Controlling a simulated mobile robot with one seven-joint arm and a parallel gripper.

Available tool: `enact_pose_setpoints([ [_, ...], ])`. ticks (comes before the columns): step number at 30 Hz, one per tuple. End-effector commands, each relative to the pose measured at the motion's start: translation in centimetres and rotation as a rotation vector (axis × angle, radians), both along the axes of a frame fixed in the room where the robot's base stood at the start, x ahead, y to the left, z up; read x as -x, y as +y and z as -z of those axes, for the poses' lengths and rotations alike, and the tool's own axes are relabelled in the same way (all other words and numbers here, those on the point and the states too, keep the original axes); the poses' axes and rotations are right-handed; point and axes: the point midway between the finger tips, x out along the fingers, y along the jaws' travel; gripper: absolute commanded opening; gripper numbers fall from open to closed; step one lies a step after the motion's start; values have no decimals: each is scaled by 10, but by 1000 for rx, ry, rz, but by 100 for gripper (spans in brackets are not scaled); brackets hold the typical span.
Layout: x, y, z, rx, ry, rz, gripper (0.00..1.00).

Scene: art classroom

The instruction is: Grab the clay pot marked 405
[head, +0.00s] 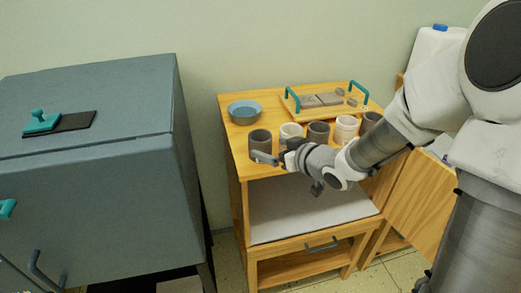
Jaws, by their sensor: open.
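A row of clay pots stands on top of a wooden cabinet (237,150). From left to right I see a dark grey pot (260,139), a white pot (291,130), a grey-brown pot (318,133), a second white pot (346,129) and another grey-brown pot (370,120). No marking is readable on any of them, so I cannot tell which is 405. My gripper (270,152) is open and empty, in front of the leftmost dark pot and the white pot beside it. It partly covers their lower parts; I cannot tell whether it touches either.
A blue bowl (244,112) stands behind the leftmost pot. A wooden tray (300,115) with teal handles holds grey blocks behind the row. A large blue-grey kiln-like box (100,200) stands at left, with a teal-handled tool (42,122) on top.

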Motion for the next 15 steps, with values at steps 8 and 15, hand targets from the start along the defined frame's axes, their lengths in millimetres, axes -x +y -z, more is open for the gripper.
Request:
enact_pose_setpoints([
  [8,-26,20,14,-1,1,0,100],
  [15,-45,35,25,-1,1,-1,100],
])
